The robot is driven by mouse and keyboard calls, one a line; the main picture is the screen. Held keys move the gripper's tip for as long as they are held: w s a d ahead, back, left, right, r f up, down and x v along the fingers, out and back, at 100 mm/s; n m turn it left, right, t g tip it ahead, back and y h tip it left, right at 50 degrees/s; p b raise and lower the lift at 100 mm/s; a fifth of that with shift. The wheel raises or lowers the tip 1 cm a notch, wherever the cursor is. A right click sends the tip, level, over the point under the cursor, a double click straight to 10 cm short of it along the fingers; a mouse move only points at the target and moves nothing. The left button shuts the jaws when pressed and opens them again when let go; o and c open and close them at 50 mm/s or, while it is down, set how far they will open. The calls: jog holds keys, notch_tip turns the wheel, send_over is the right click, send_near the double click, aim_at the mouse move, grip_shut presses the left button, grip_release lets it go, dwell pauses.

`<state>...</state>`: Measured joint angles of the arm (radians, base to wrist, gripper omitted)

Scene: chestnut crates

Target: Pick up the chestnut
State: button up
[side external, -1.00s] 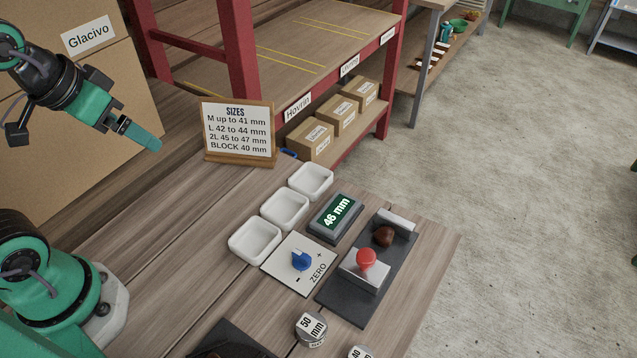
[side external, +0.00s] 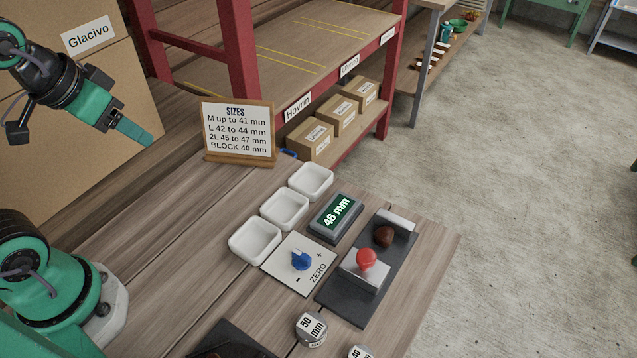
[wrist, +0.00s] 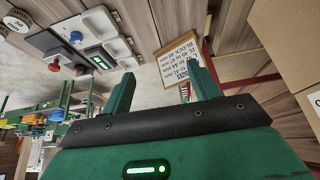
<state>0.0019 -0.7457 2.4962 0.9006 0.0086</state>
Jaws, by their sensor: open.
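The brown chestnut (side external: 384,236) sits in the dark measuring gauge (side external: 340,306), between a light end block and the sliding block with a red knob (side external: 366,258). The display (side external: 336,214) reads 46 mm. My gripper (side external: 148,138) is raised at the upper left in the side view, well away from the chestnut. In the wrist view my gripper (wrist: 162,86) shows its two green fingers spread with nothing between them.
Three empty white trays (side external: 254,258) stand in a row left of the display. A ZERO plate with a blue knob (side external: 300,260) is beside the gauge. A sizes sign (side external: 237,130) stands behind. A 50 mm block (side external: 311,327) and a dark, cut-off object (side external: 232,338) are in front.

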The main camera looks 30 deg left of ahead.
jog(key=w+d+r+m+g, duration=0.1)
jog(key=w+d+r+m, duration=0.1)
jog(key=w+d+m, duration=0.55)
jog(key=m+g, duration=0.5)
jog(key=m, duration=2.5)
send_over(385, 231)
notch_tip(385, 231, down, 17)
jog(key=shift+f, duration=0.1)
jog(key=shift+d+f+m, duration=0.15)
jog(key=shift+f+m, duration=0.05)
jog(key=shift+m, duration=0.25)
jog(key=shift+f, duration=3.9)
jog(key=c, duration=1.1)
